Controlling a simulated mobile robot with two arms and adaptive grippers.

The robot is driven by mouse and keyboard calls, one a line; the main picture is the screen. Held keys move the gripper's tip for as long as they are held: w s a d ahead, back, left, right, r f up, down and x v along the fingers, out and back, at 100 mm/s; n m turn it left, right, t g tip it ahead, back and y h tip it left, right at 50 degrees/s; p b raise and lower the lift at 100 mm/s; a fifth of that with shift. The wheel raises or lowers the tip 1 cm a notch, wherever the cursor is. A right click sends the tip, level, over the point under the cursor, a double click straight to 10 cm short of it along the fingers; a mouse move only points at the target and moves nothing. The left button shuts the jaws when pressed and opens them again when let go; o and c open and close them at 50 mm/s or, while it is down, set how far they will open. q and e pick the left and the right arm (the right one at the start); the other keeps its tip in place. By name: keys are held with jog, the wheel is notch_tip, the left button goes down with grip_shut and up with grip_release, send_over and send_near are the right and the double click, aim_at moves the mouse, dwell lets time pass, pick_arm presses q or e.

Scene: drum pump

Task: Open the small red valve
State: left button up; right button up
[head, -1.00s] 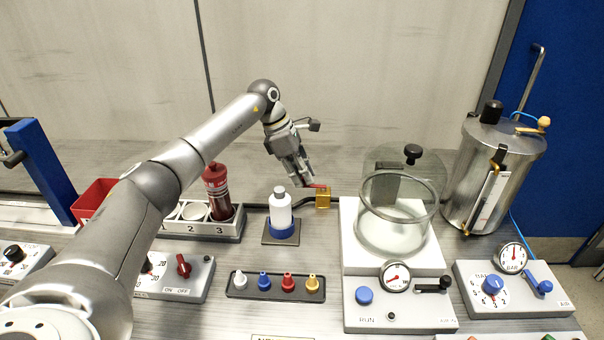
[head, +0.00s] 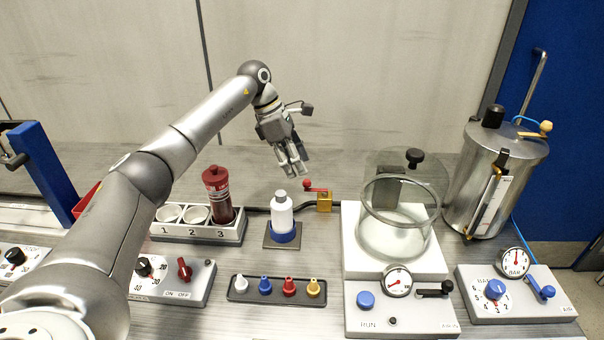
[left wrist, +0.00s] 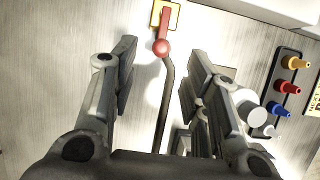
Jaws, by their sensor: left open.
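The small red valve has a brass body (head: 324,203) on a black line behind the white bottle. Its red lever (head: 316,189) points left with a round knob at its end, roughly along the black line. In the left wrist view the red knob (left wrist: 162,47) shows ahead, between the fingers, with the brass body (left wrist: 166,14) beyond it. My left gripper (head: 292,168) is open and empty, above and slightly left of the knob and apart from it. My right gripper is not in view.
A white bottle (head: 282,213) with a blue base stands just in front of the valve. A red bottle (head: 217,195) stands in the numbered rack to the left. A glass chamber (head: 398,215) stands to the right. A tray of coloured caps (head: 277,299) lies in front.

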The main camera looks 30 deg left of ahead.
pick_arm(q)
jog(key=v, duration=0.6)
jog(key=shift+r, duration=0.4)
jog(key=shift+s+a, duration=0.1)
jog(key=shift+a, duration=0.05)
